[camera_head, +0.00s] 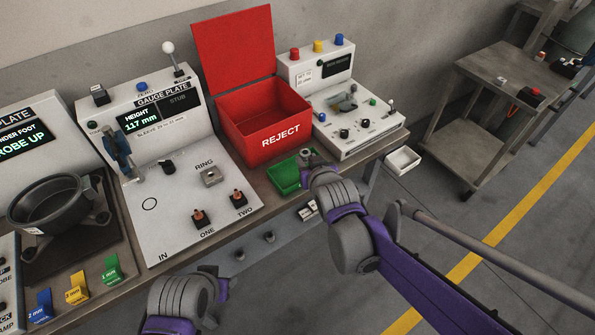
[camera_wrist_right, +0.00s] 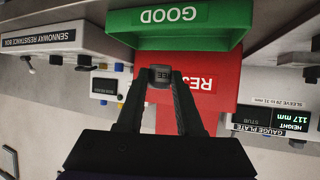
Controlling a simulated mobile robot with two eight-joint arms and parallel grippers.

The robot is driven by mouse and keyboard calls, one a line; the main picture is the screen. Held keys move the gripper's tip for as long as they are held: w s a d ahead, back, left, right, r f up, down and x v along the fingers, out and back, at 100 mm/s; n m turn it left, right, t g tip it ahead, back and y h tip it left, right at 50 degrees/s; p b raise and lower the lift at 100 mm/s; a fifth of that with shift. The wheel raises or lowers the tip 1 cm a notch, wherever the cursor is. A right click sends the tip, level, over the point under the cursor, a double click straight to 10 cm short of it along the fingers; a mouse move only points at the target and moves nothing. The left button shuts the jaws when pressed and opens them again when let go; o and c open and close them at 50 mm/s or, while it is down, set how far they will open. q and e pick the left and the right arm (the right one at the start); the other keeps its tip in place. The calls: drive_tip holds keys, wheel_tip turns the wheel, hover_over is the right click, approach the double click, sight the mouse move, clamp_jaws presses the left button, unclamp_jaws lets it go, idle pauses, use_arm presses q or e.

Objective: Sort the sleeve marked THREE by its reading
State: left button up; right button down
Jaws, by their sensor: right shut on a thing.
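My right gripper (camera_head: 308,162) is above the right end of the green GOOD tray (camera_head: 283,180). In the wrist view it (camera_wrist_right: 160,84) is shut on a small dark grey sleeve (camera_wrist_right: 160,76), whose label shows only the letters "EE". The GOOD tray also shows there, upside down (camera_wrist_right: 200,38). The red REJECT box (camera_head: 262,127) stands behind the tray with its lid up. The gauge plate (camera_head: 180,200) reads HEIGHT 117 mm, with SLEEVE 29 to 31 mm printed below. Part of my left arm shows at the bottom, but its gripper jaws are not seen.
Two small parts stand at ONE (camera_head: 201,219) and TWO (camera_head: 238,198), near a RING block (camera_head: 211,177). A resistance box (camera_head: 355,125) is right of the REJECT box. A white bin (camera_head: 403,161) lies beyond the bench's right edge. Blue, yellow and green tags line the front left.

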drive_tip(key=shift+f+b, duration=1.3)
drive_tip(key=shift+f, duration=0.65)
use_arm(q)
wheel_tip(320, 180, down, 3)
drive_tip(key=shift+f, duration=0.2)
use_arm(e)
drive_tip(key=shift+c, duration=2.4)
unclamp_jaws()
use_arm(q)
wheel_tip(320, 180, up, 2)
drive_tip(key=shift+r+p, duration=0.25)
drive_tip(key=shift+p, duration=0.95)
use_arm(e)
drive_tip(key=v, duration=1.1)
drive_tip(key=shift+w, duration=0.1)
